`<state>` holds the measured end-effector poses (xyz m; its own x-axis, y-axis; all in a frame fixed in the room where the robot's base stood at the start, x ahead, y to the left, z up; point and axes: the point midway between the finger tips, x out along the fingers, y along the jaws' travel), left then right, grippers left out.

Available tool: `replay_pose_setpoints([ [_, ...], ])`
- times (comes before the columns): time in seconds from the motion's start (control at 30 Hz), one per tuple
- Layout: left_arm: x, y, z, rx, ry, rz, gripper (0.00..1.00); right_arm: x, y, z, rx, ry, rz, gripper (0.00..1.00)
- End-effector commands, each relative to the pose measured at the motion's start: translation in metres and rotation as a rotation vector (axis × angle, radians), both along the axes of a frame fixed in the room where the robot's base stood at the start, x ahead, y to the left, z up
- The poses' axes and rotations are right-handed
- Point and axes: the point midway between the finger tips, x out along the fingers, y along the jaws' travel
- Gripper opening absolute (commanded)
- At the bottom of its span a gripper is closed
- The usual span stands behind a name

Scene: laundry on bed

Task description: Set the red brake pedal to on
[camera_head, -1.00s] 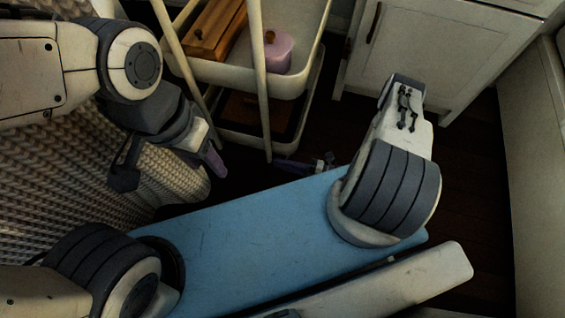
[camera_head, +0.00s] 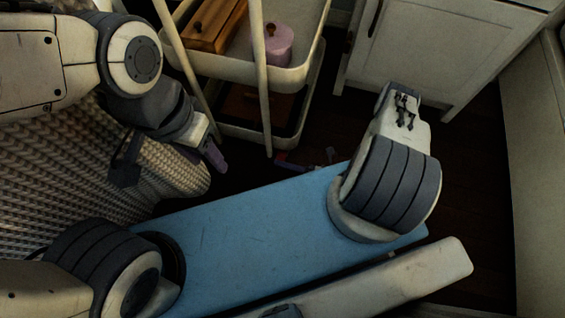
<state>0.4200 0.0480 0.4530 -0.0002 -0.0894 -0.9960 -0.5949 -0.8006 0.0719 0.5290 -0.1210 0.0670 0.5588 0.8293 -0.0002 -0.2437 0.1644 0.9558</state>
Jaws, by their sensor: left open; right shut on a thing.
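The red brake pedal (camera_head: 281,157) shows as a small red patch near the floor, by the foot of the cart's front post. My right gripper (camera_head: 291,165) is low beside it, small and dark, partly hidden beyond the blue panel's edge. It is shut, with the red patch at its tip; the exact contact is too small to see. My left gripper (camera_head: 214,155) is open and empty, left of the cart's post and above the floor, one purple finger showing clearly. The pedal's tilt cannot be made out.
The white cart (camera_head: 290,78) holds a wooden box (camera_head: 213,24) and a lilac jar (camera_head: 272,45). A woven surface (camera_head: 50,170) lies at left and a white cabinet (camera_head: 440,55) at back right. Dark floor (camera_head: 470,190) is free at right. The blue panel fills the front middle.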

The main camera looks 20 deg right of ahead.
Motion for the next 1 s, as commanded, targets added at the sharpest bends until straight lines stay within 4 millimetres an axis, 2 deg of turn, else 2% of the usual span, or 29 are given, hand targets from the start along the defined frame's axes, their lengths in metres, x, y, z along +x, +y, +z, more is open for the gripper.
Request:
replay_pose_setpoints([
  [0.3, 0.0, 0.0, -0.0013, 0.0, 0.0, 0.0, 0.5, 0.0019, -0.0016, -0.0052, -0.051, -0.076, -0.001, 0.0],
  [0.73, 0.0, 0.0, -0.0014, 0.0, 0.0, 0.0, 0.5, 0.0025, -0.0017, -0.0061, -0.059, -0.085, -0.002, 0.0],
  [0.83, 0.0, 0.0, -0.0014, 0.0, 0.0, 0.0, 0.5, 0.0025, -0.0016, -0.0061, -0.059, -0.084, -0.001, 0.38],
  [1.0, 0.0, 0.0, -0.0014, 0.0, 0.0, 0.0, 0.5, 0.0023, -0.0008, -0.0057, -0.057, -0.084, 0.001, 0.38],
])
